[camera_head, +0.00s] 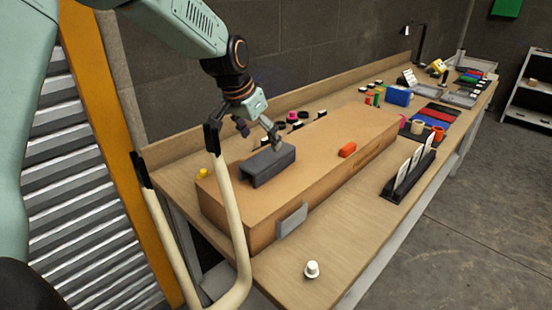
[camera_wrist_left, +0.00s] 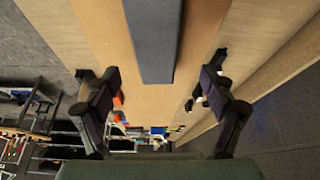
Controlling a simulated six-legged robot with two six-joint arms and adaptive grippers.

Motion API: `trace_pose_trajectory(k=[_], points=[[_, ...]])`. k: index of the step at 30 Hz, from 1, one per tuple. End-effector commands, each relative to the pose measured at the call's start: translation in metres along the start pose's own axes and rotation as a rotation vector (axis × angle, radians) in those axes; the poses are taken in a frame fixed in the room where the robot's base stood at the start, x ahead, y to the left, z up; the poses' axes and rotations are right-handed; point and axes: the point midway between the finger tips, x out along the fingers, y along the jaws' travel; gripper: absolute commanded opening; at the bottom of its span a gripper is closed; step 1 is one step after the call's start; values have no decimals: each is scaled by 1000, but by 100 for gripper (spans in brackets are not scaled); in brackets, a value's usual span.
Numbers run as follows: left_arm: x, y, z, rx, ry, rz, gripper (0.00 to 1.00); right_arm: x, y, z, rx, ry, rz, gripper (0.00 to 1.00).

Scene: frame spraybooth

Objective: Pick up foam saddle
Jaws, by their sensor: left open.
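The foam saddle (camera_head: 268,167) is a dark grey block lying on top of a long cardboard box (camera_head: 225,205). In the left wrist view the saddle (camera_wrist_left: 155,40) runs down from the top edge, in line with the space between my fingers. My left gripper (camera_head: 259,132) is open and empty, just above and behind the saddle in the head view. Its two dark fingers stand wide apart in the left wrist view (camera_wrist_left: 160,85). I cannot tell whether a fingertip touches the saddle. My right gripper is not in view.
A cream bent tube (camera_head: 232,220) with black ends stands in front at left. An orange object (camera_head: 347,149) lies on the box. A black rack with white cards (camera_head: 408,175) and a white knob (camera_head: 312,268) are on the workbench (camera_head: 345,235). Several small items line the wall side.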

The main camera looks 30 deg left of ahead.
Motion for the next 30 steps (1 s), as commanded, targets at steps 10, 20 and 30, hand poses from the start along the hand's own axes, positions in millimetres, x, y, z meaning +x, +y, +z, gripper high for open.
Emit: trace_pose_trajectory(k=[10,20,30], points=[[33,2,5,0,-2,-1,83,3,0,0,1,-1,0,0],[74,5,2,2,-1,0,83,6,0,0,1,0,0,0],[77,5,-2,2,0,0,77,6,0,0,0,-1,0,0]])
